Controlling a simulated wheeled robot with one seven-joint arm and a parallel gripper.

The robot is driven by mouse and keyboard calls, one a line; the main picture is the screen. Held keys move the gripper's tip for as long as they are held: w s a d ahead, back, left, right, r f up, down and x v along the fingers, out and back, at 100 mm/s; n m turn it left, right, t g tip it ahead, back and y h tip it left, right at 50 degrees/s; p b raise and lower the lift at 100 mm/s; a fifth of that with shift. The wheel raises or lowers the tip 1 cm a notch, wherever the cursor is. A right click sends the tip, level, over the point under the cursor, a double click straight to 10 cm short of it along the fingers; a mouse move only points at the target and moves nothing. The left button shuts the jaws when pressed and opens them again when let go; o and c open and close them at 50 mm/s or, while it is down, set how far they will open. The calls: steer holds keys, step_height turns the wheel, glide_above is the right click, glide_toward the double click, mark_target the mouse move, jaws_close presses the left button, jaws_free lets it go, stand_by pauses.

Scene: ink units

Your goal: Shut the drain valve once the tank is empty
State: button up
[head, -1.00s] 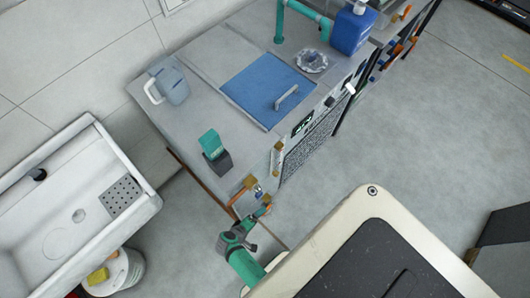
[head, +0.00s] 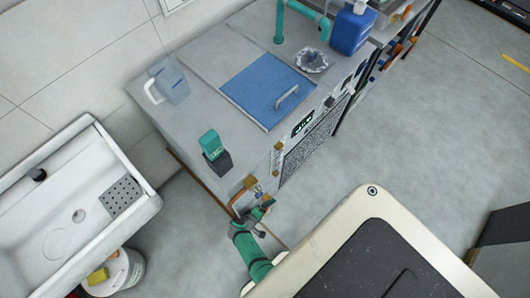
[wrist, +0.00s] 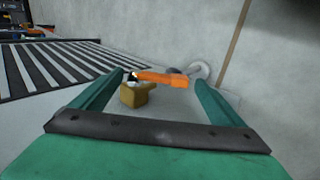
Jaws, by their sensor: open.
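The drain valve shows in the wrist view as a brass body (wrist: 137,96) with an orange lever (wrist: 162,78) lying crosswise. My gripper (wrist: 160,80) is open, with one green finger on each side of the lever. I cannot tell whether the fingers touch it. In the head view my gripper (head: 263,207) is at the lower front corner of the grey unit, beside brass fittings (head: 250,182). The tank's blue lid (head: 262,88) is down on the unit's top, so the water level inside is hidden. I cannot tell whether the valve is open or shut.
A clear jug (head: 172,82), a teal-and-dark box (head: 213,150) and a blue canister (head: 353,30) stand on the unit. A white sink (head: 75,245) is at the left, with a bucket (head: 128,272) below it.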

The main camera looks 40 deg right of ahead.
steer(key=shift+d+f, duration=0.25)
steer(key=shift+f, duration=0.1)
steer(key=c, duration=1.5)
steer(key=shift+a, duration=0.1)
